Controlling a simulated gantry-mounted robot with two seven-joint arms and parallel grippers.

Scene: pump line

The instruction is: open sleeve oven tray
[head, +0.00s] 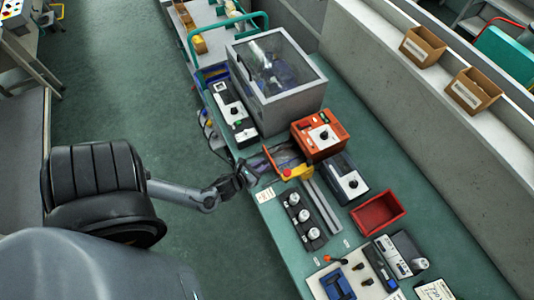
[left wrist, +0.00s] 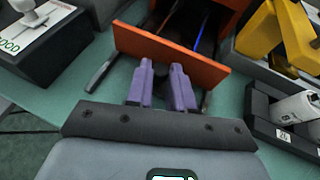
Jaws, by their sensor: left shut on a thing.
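Dark space with blue and red strands shows behind the panel. The tray front also shows in the head view (head: 270,158). My right gripper is not in view.
A yellow fixture with a red button (head: 296,172) stands close beside the tray. A black rack with white cylinders (head: 304,215) lies nearer the front. A clear-sided box machine (head: 275,85), a grey unit (head: 345,180) and a red bin (head: 378,213) share the green bench.

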